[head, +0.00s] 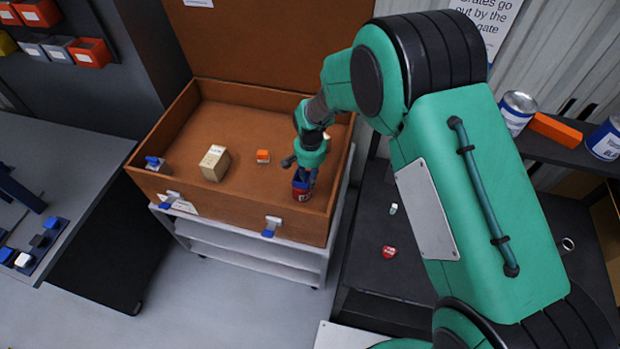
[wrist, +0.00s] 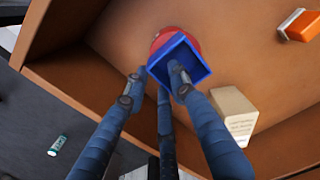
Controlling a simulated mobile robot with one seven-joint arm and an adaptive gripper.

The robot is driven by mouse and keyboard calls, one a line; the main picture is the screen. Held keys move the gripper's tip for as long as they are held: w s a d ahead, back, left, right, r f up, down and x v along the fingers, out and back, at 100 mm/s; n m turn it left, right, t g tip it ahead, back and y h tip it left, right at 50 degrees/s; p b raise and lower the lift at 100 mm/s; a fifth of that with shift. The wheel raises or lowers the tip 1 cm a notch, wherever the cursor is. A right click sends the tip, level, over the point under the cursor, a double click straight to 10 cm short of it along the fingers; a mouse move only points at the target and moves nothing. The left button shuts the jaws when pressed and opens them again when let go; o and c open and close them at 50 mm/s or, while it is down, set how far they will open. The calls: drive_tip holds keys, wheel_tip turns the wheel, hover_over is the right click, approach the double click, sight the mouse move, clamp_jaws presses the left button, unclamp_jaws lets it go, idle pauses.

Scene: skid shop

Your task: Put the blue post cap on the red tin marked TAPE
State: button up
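The blue post cap (head: 301,180) shows as a square, hollow cap in the wrist view (wrist: 193,79), its open side facing my camera. It overlaps the top of the red tin (head: 301,194), which stands in the near right corner of the wooden chest. In the wrist view the tin (wrist: 163,38) shows past the cap's far edge. The cap looks seated on the tin, turned and off its centre. My gripper (head: 301,168) is right above it with fingers spread. In the wrist view my gripper (wrist: 157,77) has one fingertip over the cap's hollow and the others beside it.
The chest (head: 160,185) also holds a cream box (head: 214,163), an orange box (head: 263,156) and a blue-and-grey item (head: 155,164). Its near and right walls are close to my gripper. A dark bench at the right bears a red item (head: 389,252) and a small green-and-white item (head: 393,209).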

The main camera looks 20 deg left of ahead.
wheel_tip(320, 180, up, 12)
drive_tip(key=p, duration=0.1)
idle(0.6)
drive_tip(key=shift+r, duration=0.15)
idle(0.6)
drive_tip(key=s+d+r+t, duration=0.1)
drive_tip(key=s+d+r, duration=0.2)
drive_tip(key=d+r, duration=0.85)
drive_tip(key=s+d+r+t, duration=0.1)
drive_tip(key=s+d+r, duration=0.2)
drive_tip(key=d+r, duration=0.8)
drive_tip(key=s+d+r+t, duration=0.1)
drive_tip(key=s+d+r, duration=0.3)
drive_tip(key=s+d, duration=0.3)
drive_tip(key=s+d+r+t, duration=0.2)
drive_tip(key=s+d+r, duration=0.3)
drive_tip(key=s, duration=1)
drive_tip(key=d, duration=0.3)
drive_tip(key=shift+s+d+r+t, duration=0.15)
drive_tip(key=shift+d+t, duration=0.1)
drive_tip(key=shift+t, duration=0.05)
